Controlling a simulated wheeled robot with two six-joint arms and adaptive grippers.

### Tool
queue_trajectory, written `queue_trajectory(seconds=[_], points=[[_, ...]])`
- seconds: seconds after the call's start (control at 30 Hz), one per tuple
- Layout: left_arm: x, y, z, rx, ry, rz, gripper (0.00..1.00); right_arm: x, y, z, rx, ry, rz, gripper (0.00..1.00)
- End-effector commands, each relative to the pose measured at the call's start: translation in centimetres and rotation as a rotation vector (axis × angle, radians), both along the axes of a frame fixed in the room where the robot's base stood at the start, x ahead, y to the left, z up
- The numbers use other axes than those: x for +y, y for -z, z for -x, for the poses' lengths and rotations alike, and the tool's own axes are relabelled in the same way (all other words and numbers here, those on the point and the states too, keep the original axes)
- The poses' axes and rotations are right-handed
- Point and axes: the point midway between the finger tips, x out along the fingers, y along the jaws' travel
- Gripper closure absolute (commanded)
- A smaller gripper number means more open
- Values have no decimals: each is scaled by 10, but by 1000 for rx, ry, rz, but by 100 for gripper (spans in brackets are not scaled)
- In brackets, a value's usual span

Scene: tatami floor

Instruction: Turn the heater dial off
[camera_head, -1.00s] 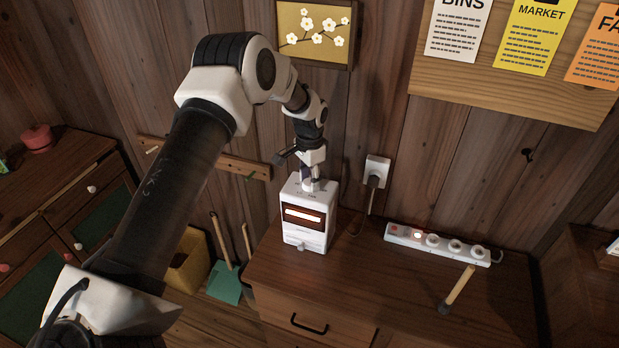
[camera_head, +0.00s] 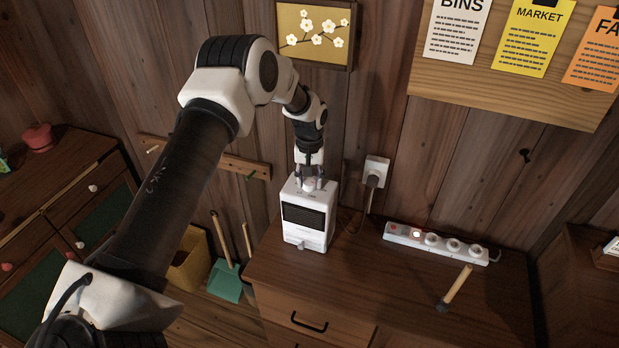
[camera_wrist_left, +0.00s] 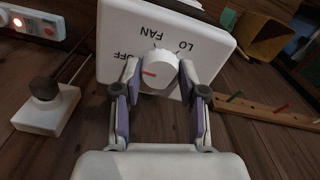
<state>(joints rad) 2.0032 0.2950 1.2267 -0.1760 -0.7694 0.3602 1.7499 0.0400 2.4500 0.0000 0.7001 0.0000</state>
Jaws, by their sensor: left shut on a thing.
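The white heater (camera_head: 305,240) stands upright on the wooden cabinet, its front grille dark with no glow. Its white round dial (camera_wrist_left: 157,72) is on the top face, and it has a red mark. In the wrist view the printed labels look upside down: OFF, FAN and LO show around the dial. The red mark points left, toward the OFF label. My left gripper (camera_wrist_left: 155,82) reaches down from above with one finger on each side of the dial, shut on it. In the head view the gripper (camera_head: 311,183) covers part of the dial. My right gripper is out of view.
A power strip (camera_head: 437,244) with a lit red light lies right of the heater, near a short wooden-handled tool (camera_head: 457,288). A plug sits in the wall outlet (camera_head: 375,172) behind. The cabinet top in front of the strip is mostly clear.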

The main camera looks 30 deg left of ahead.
Motion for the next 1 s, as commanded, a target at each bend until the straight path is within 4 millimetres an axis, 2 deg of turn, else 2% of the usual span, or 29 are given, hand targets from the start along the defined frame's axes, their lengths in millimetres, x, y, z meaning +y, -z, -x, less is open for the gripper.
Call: queue_trajectory(seconds=[0.3,0.8,0.83,0.87,0.9,1.0], points=[[0,3,2,6,-124,1,93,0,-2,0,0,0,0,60],[0,1,0,0,-144,0,93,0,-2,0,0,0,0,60],[0,1,0,0,-144,0,51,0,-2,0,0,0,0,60],[0,0,0,0,-144,0,41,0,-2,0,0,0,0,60],[0,0,0,0,-143,0,33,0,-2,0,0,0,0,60],[0,0,0,-1,-143,-1,33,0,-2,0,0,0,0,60]])
